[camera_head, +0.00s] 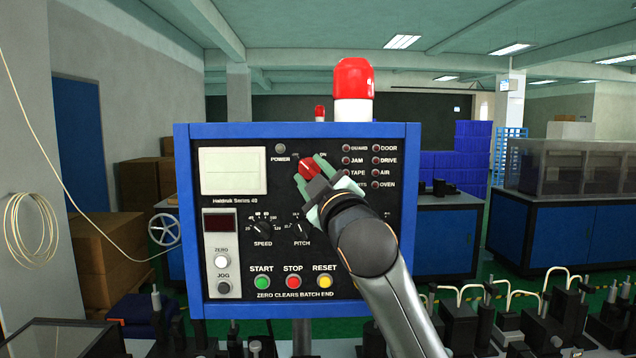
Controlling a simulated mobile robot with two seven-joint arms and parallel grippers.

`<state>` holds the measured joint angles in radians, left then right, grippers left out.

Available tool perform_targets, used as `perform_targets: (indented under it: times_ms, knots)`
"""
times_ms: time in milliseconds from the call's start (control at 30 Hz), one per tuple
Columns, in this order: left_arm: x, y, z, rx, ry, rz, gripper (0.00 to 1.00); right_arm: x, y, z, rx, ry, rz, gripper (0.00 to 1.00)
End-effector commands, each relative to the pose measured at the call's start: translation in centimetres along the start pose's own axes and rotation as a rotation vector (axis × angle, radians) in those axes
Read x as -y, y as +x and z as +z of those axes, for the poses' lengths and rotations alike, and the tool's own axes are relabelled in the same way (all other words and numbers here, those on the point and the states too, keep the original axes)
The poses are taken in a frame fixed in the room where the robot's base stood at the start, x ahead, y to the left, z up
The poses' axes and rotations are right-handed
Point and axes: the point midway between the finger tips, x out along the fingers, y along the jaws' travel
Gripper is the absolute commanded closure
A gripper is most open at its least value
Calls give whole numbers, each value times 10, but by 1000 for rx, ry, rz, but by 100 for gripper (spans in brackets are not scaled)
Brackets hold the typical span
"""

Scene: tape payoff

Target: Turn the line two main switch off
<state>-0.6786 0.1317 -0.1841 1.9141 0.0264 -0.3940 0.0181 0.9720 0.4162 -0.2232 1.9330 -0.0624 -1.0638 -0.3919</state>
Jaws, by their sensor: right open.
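A red rotary switch knob (309,168) sits at the upper middle of a blue-framed black control panel (232,294), with partly covered small labels above it. My right gripper (311,178) is at the knob, with its pale green fingers open on either side of it. I cannot tell whether the fingers touch the knob. The gripper and wrist hide part of the panel right of the knob. The POWER lamp (280,148) to the knob's left looks dark. My left gripper is not in view.
SPEED (262,227) and PITCH (302,229) dials sit below the knob. START (262,282), STOP (293,282) and RESET (324,282) buttons line the panel's lower edge. A red-and-white beacon (353,92) stands above. Black machine parts (490,325) crowd the lower right.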

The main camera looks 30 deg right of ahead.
Motion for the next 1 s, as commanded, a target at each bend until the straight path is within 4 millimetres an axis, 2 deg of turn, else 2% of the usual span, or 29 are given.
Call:
perform_targets:
  times_ms: [167, 600, 800, 1000]
  knots:
    - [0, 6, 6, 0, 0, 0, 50, 2, -20, 2, -2, 0, 0, 55]
    - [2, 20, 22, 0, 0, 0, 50, 1, -104, 1, -1, -1, 1, 55]
    - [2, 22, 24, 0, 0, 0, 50, 1, -121, 1, 0, -1, -1, 55]
    - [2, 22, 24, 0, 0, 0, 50, 0, -124, 1, 2, -1, -1, 55]
